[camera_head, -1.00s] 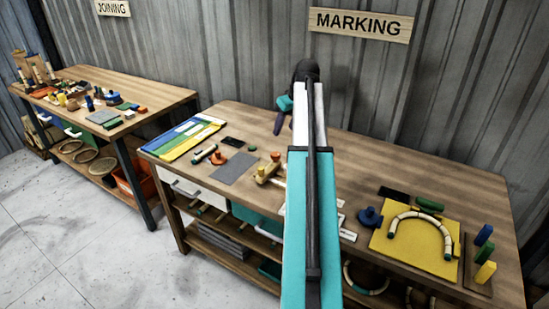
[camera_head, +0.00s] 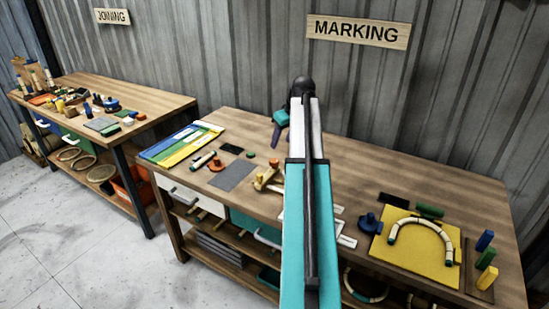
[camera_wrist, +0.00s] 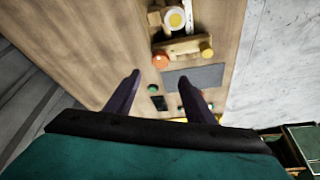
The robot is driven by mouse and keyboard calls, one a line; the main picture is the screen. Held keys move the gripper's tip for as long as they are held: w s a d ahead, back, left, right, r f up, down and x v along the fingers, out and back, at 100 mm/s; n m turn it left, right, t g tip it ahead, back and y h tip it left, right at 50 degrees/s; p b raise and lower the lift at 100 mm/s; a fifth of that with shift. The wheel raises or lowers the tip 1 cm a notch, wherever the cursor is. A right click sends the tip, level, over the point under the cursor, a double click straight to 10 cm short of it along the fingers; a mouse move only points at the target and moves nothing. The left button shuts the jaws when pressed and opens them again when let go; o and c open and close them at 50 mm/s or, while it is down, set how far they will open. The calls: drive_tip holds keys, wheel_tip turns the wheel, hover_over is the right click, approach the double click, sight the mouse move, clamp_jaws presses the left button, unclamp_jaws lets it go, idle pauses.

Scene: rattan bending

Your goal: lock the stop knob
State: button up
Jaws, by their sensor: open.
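A wooden fixture (camera_head: 267,178) stands on the marking bench; it also shows at the top of the wrist view (camera_wrist: 184,47). It carries a round yellow-and-white knob (camera_wrist: 174,18) and an orange-yellow knob (camera_wrist: 207,54). A separate-looking orange knob (camera_wrist: 160,61) is beside it. I cannot tell which of these is the stop knob. My gripper (camera_wrist: 158,80) is open and empty, its two dark fingers apart above the bench, short of the knobs in the picture. In the head view my gripper (camera_head: 276,133) is small and partly hidden behind my arm.
A grey mat (camera_wrist: 195,78) lies near the fixture. Coloured sheets (camera_head: 182,143) cover the bench's left end. To the right are a blue knob (camera_head: 368,223) and a yellow board (camera_head: 415,253) with a bent rattan arc. A corrugated wall (camera_head: 250,60) stands behind.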

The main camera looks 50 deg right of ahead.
sight(274, 160)
drive_tip(key=shift+p+x, duration=1.5)
drive_tip(key=shift+x, duration=4.35)
drive_tip(key=c, duration=1.1)
